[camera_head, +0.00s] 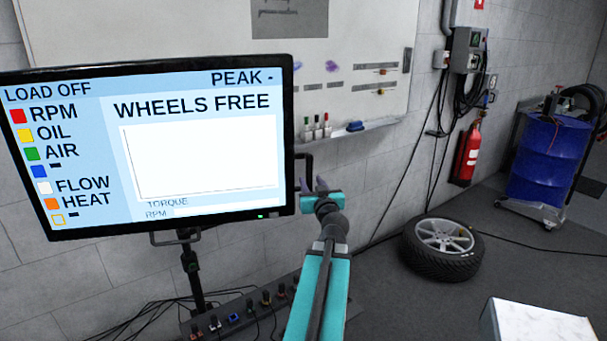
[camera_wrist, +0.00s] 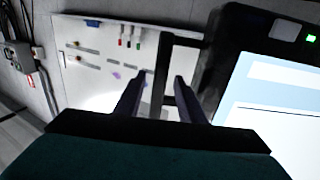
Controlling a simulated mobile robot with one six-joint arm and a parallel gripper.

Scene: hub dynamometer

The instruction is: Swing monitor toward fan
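The monitor (camera_head: 205,145) stands on a thin dark post at the left of the head view, its screen facing me and reading WHEELS FREE. A dark bracket-shaped handle (camera_head: 304,158) sticks out from its right edge. My gripper (camera_head: 314,186) is beside that edge, at the handle. In the wrist view my gripper (camera_wrist: 159,92) is open, and a bar of the handle (camera_wrist: 164,62) shows between its two fingers. I cannot tell whether either finger touches the bar. The monitor (camera_wrist: 275,95) fills the right of the wrist view. I see no clear fan in either view.
A whiteboard (camera_head: 370,40) with markers hangs behind the monitor. A box with knobs and cables (camera_head: 245,312) lies below it. A tyre (camera_head: 442,248), a red extinguisher (camera_head: 468,155) and a blue drum (camera_head: 548,158) are to the right. Floor between tyre and arm is mostly clear.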

